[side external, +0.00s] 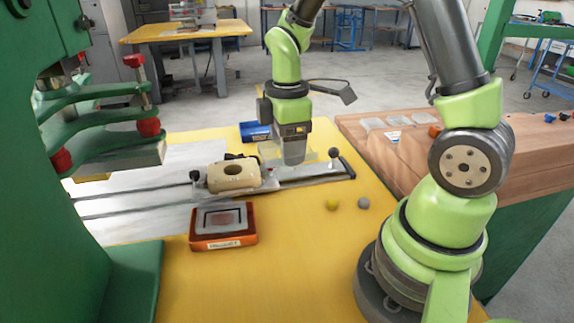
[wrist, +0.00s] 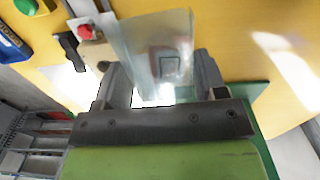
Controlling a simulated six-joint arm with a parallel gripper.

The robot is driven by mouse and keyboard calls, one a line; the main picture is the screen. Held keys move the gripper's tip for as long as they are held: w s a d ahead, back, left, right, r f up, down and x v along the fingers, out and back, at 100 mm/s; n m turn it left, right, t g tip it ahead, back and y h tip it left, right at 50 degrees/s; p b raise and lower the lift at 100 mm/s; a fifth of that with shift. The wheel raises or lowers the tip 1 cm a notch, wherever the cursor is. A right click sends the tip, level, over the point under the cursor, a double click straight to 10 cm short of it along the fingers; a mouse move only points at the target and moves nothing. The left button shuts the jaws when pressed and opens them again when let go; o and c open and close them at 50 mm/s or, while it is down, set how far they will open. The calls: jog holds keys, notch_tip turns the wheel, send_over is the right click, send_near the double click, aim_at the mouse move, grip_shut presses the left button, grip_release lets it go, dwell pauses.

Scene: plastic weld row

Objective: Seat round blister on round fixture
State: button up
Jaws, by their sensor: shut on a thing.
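My gripper (side external: 293,158) is shut on a clear plastic blister (wrist: 150,42), held above the yellow table. In the side view the blister (side external: 271,154) is a faint see-through sheet beside the jaws. In the wrist view it stands between the two dark fingers (wrist: 158,85), and a dark square outline shows through it. A beige block with a dark round opening (side external: 233,175), apparently the round fixture, sits on the slide rails, left of and below my gripper. The blister and the block look apart. The blister's round form cannot be made out.
An orange fixture with a square recess (side external: 224,238) lies in front of the rails. A blue box (side external: 255,132) is behind. A yellow ball (side external: 332,203) and a grey ball (side external: 363,203) lie right. The green press (side external: 105,150) stands left. Clear blisters (side external: 397,118) lie on the wooden bench.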

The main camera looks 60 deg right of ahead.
jog(key=w+d, duration=0.3)
jog(key=w, duration=1.3)
jog(key=shift+m, duration=0.3)
jog(key=shift+w+a+f, duration=0.1)
jog(key=shift+a+f, duration=0.05)
jog(key=shift+f, duration=1.9)
jog(key=shift+w+a+f, duration=0.1)
jog(key=shift+f, duration=1.9)
jog(key=shift+f, duration=1.35)
jog(key=o, duration=0.8)
jog(key=c, duration=0.4)
jog(key=shift+r, duration=3.5)
